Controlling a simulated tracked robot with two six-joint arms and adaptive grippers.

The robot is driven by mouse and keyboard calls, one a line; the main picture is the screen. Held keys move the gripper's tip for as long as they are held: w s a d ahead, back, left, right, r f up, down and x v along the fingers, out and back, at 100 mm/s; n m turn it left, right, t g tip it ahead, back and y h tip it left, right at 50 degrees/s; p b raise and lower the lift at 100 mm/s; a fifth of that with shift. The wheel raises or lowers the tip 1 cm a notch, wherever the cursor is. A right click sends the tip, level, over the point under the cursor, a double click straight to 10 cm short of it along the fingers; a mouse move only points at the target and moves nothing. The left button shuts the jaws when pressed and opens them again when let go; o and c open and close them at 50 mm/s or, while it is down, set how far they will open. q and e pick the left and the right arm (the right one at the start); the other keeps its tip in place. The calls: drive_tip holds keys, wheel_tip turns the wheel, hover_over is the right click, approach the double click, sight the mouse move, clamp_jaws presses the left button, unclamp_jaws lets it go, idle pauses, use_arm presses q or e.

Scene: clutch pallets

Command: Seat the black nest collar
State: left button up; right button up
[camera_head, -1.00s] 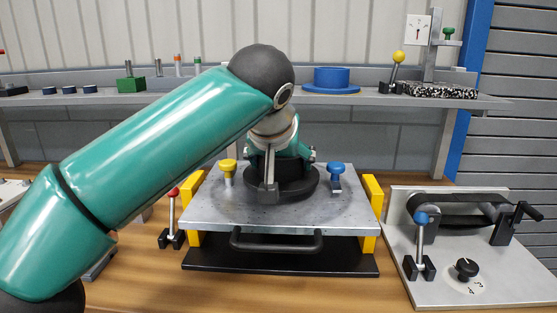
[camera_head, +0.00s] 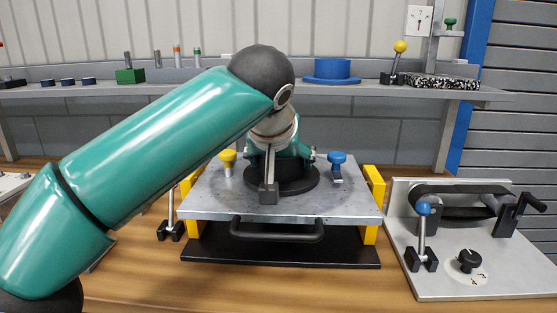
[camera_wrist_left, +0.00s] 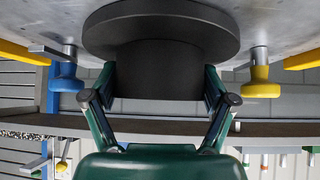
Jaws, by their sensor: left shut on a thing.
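The black nest collar (camera_head: 297,187), a wide dark disc with a narrower hub, is at the middle of the grey metal pallet plate (camera_head: 225,202). It looks level on or just over the plate; I cannot tell whether a gap remains beneath it. My left gripper (camera_head: 268,190) is shut on the collar, partly hiding it in the head view. In the left wrist view, the gripper's fingers (camera_wrist_left: 160,100) hold the collar's hub (camera_wrist_left: 160,69) from both sides, with the wide disc (camera_wrist_left: 160,25) against the plate side. My right gripper is not in view.
A yellow knob (camera_head: 228,156) and a blue knob (camera_head: 337,159) flank the collar on the plate. Yellow blocks (camera_head: 374,194) stand at its sides. A belt fixture (camera_head: 465,235) stands at right. A shelf (camera_head: 215,92) with parts runs behind.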

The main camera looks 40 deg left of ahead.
use_arm(q)
drive_tip(key=o, duration=1.2)
drive_tip(key=shift+r, duration=0.1)
wheel_tip(320, 180, up, 7)
drive_tip(key=p, duration=0.7)
drive_tip(key=shift+w, duration=0.1)
idle(0.3)
